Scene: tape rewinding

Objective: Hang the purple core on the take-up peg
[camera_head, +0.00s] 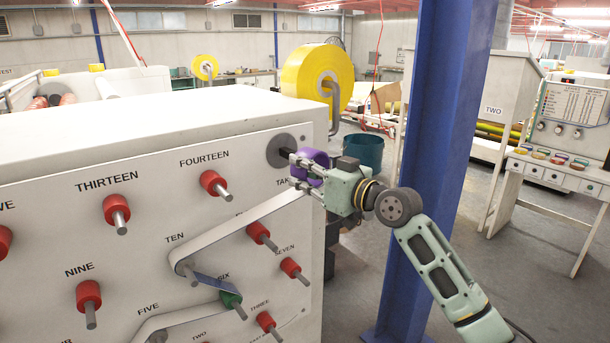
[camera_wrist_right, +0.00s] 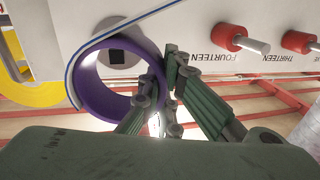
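The purple core (camera_head: 309,165) is a short ring held by my right gripper (camera_head: 297,170) at the upper right corner of the white panel. In the right wrist view, the purple core (camera_wrist_right: 88,96) shows as a hollow ring, with the fingers of my right gripper (camera_wrist_right: 160,82) shut on its wall. The take-up peg (camera_head: 284,155) is a dark square stub on a grey disc, partly behind the gripper. In the right wrist view the square peg (camera_wrist_right: 117,57) shows through the ring's opening; I cannot tell whether the core is around it. My left gripper is not in view.
The white panel (camera_head: 140,260) carries several red pegs with labels. A white tape runs across it past a green peg (camera_head: 231,299). A blue column (camera_head: 430,150) stands close behind my right arm. A yellow roll (camera_head: 318,78) hangs behind the panel.

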